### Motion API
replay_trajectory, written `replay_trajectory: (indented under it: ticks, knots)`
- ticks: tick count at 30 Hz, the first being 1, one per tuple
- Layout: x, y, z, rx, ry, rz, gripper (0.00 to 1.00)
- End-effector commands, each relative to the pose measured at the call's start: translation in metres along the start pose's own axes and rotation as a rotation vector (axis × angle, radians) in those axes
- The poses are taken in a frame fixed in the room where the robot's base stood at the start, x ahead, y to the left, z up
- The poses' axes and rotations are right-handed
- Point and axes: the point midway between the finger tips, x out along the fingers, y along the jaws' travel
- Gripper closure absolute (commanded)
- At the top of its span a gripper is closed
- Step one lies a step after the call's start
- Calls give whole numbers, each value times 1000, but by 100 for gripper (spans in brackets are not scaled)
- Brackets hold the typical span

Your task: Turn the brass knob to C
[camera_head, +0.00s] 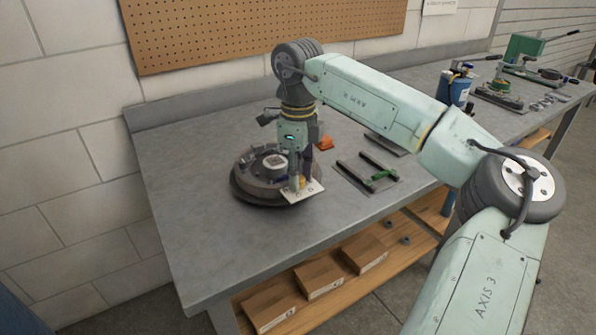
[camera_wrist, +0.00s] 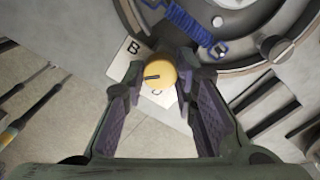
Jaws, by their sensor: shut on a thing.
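The brass knob (camera_wrist: 161,71) is a round yellow cap with a short dark line on its top. In the wrist view the line points left, apparently between the letters B and C. The knob stands at a white label plate (camera_wrist: 130,51), with B at its upper left and C just below it; other letters are hidden or unclear. My gripper (camera_wrist: 163,76) has a finger on each side of the knob and is shut on it. In the head view the gripper (camera_head: 299,180) points down at the plate (camera_head: 309,193) on the near right edge of a round dark device (camera_head: 247,192).
The device carries a blue spring (camera_wrist: 190,25) and a dark screw head (camera_wrist: 273,48). Rails with a green-handled tool (camera_head: 381,176) lie to the right on the grey bench (camera_head: 190,220). An orange piece (camera_head: 325,143) and a blue canister (camera_head: 455,88) stand farther back. The bench's left part is clear.

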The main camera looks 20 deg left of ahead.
Motion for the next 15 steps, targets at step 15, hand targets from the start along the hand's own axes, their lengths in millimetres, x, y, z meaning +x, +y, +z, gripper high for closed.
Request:
replay_trajectory:
  ticks: [15]
  knots:
    - [-1, -1, 0, -242, -2, -4, 100]
